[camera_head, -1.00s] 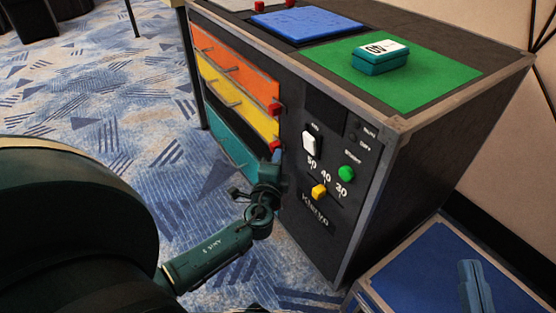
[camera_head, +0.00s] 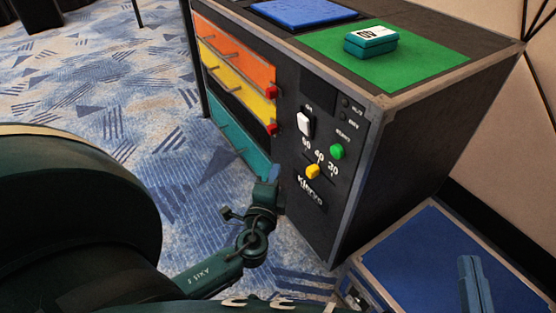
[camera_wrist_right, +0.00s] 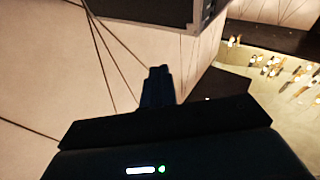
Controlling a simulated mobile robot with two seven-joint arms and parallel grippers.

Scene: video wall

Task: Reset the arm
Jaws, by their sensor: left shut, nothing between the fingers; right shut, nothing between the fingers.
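My left gripper (camera_head: 272,173) is shut and empty. My right gripper (camera_head: 472,284) shows as blue-grey fingers at the lower right of the head view, over a blue-topped box. In the right wrist view its fingers (camera_wrist_right: 157,86) are shut together with nothing between them, against a beige panelled wall.
The blue-topped box (camera_head: 420,250) stands at right. Carpet is open at left.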

